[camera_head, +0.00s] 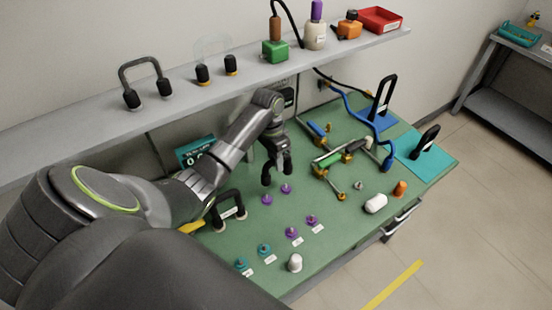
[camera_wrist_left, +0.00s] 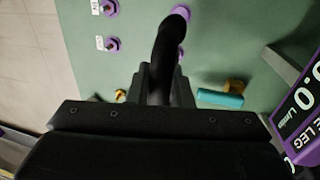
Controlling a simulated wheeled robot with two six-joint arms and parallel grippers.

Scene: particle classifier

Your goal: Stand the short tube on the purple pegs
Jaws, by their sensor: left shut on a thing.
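My left gripper (camera_head: 277,156) is shut on the short tube (camera_head: 266,178), a black curved tube whose two ends point down. It is above the back pair of purple pegs (camera_head: 267,199) (camera_head: 286,188); a gap shows below the ends. In the left wrist view the tube (camera_wrist_left: 165,55) runs from the gripper (camera_wrist_left: 160,85) toward a purple peg (camera_wrist_left: 182,12) that it partly covers. I cannot tell how exactly the ends line up with the pegs. Two more purple pegs (camera_head: 292,233) (camera_head: 311,220) with labels stand nearer the front. My right gripper is not in view.
Another black arch (camera_head: 232,211) stands to the left, partly behind my arm. Teal pegs (camera_head: 264,249), a white cap (camera_head: 295,263) and a white cylinder (camera_head: 376,203) are near the front. Coloured tubing (camera_head: 330,158) lies to the right. A shelf (camera_head: 180,97) runs along the back.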

